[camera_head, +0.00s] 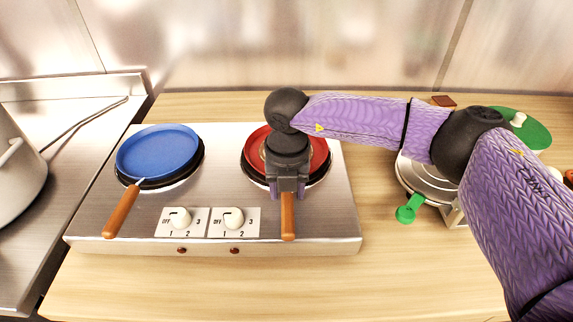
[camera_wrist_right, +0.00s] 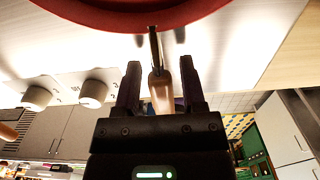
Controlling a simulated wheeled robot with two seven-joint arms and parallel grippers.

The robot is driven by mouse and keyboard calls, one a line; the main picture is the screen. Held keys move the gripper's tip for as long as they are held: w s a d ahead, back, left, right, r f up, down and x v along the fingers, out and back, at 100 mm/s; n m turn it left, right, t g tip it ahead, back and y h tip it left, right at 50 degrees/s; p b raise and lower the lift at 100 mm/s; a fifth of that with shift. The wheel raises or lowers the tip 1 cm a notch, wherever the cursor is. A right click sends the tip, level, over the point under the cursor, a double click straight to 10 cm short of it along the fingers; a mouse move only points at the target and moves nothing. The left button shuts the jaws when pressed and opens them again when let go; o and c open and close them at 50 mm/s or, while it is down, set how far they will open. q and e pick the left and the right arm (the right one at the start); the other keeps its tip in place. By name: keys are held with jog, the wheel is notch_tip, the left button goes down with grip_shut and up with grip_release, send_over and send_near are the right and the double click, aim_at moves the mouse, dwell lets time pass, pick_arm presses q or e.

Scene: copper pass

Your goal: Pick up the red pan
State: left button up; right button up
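The red pan (camera_head: 321,152) sits on the right burner of the two-burner hot plate (camera_head: 330,215), its wooden handle (camera_head: 288,215) pointing to the front. My right gripper (camera_head: 287,192) is above the pan's handle and hides part of the pan. In the right wrist view the red pan (camera_wrist_right: 150,14) fills the top edge. There, the fingers of my right gripper (camera_wrist_right: 161,75) stand apart on either side of the handle (camera_wrist_right: 161,92), with gaps visible between. My left gripper is not in view.
A blue pan (camera_head: 158,152) sits on the left burner. Two knobs (camera_head: 233,217) are on the front. A metal appliance with a green handle (camera_head: 410,208) and a green lid (camera_head: 520,128) are at the right. A large pot (camera_head: 15,165) stands left. The counter (camera_head: 200,285) in front is clear.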

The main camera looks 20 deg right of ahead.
grip_shut()
